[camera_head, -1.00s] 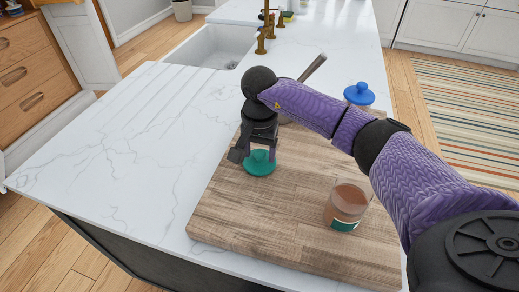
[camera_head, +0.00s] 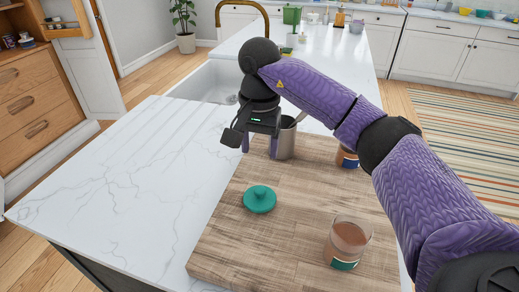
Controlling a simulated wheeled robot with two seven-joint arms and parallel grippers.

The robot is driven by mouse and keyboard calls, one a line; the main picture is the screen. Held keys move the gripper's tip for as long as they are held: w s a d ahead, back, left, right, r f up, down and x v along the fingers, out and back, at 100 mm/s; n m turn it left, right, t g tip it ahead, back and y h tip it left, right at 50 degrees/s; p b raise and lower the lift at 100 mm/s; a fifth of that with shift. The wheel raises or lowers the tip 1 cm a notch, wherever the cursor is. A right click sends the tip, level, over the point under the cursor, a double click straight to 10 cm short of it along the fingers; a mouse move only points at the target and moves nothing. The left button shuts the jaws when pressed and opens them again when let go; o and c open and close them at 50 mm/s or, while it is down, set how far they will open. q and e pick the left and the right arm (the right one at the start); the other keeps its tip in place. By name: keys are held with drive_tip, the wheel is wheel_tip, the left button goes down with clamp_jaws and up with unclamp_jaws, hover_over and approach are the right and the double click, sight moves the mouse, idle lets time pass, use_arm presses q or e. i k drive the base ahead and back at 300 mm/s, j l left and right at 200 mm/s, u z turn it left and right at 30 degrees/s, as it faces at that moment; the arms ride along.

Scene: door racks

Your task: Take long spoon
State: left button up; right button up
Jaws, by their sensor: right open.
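A grey metal canister (camera_head: 287,142) stands at the back of the wooden board, partly hidden by my right arm. A short piece of a grey handle (camera_head: 300,117) shows at its mouth. I cannot see whether this is the long spoon, as my purple arm covers the rest. My right gripper (camera_head: 259,146) points down just left of and in front of the canister. Its two fingers are apart with nothing between them. My left gripper is not in view.
The wooden board (camera_head: 285,205) holds a teal lid (camera_head: 260,199), a glass jar with brown contents (camera_head: 347,243) and another jar (camera_head: 347,157) partly behind my arm. A sink (camera_head: 205,80) lies behind. The white counter (camera_head: 130,185) left of the board is clear.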

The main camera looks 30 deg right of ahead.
sight(303, 115)
drive_tip(key=z, duration=1.35)
